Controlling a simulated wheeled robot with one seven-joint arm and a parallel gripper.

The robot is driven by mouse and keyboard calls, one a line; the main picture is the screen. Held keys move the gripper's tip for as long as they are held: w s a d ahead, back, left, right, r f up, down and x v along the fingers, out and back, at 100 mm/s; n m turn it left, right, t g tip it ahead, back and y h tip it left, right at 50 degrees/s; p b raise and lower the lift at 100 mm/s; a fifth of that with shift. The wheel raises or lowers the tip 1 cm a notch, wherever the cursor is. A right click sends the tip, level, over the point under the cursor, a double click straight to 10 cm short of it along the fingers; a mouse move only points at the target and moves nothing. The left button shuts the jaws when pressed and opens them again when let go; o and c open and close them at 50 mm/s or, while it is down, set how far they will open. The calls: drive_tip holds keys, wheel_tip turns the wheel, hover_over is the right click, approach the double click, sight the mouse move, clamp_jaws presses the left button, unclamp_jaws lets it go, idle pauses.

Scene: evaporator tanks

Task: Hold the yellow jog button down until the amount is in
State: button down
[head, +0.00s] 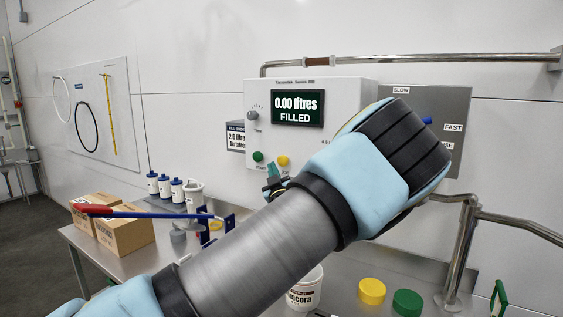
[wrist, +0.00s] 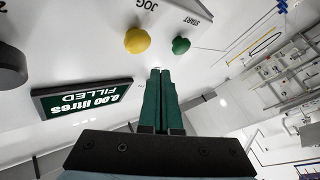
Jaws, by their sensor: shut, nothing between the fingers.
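The yellow jog button (head: 283,160) sits low on the white control box (head: 340,100), right of the green start button (head: 257,156). In the wrist view the yellow button (wrist: 137,40), under the word JOG, and the green button (wrist: 180,45) lie beyond my fingertips. My gripper (wrist: 160,72) is shut and empty, its green fingers together. Its tips point between the two buttons and appear apart from both. In the head view my arm hides most of the gripper; a bit of green (head: 272,170) shows just below the buttons. The display (head: 297,107) reads 0.00 litres FILLED.
An order card (head: 236,136) reading 2.0 litres hangs left of the box. A grey panel (head: 455,110) with SLOW and FAST labels is at right. A metal rail (head: 420,60) runs above.

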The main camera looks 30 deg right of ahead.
sight(278, 160)
drive_tip(key=shift+w+d+b, duration=0.25)
drive_tip(key=shift+w+d, duration=0.05)
drive_tip(key=shift+d, duration=0.25)
drive_tip(key=shift+w+d+b, duration=0.25)
drive_tip(key=shift+w+d, duration=0.05)
drive_tip(key=shift+d, duration=0.25)
idle(1.3)
drive_tip(key=shift+w+d+b, duration=0.2)
drive_tip(key=shift+d+b, duration=0.2)
drive_tip(key=shift+b, duration=0.1)
drive_tip(key=shift+w+d+b, duration=0.25)
drive_tip(key=shift+d+b, duration=0.15)
drive_tip(key=shift+d, duration=0.05)
idle(4.6)
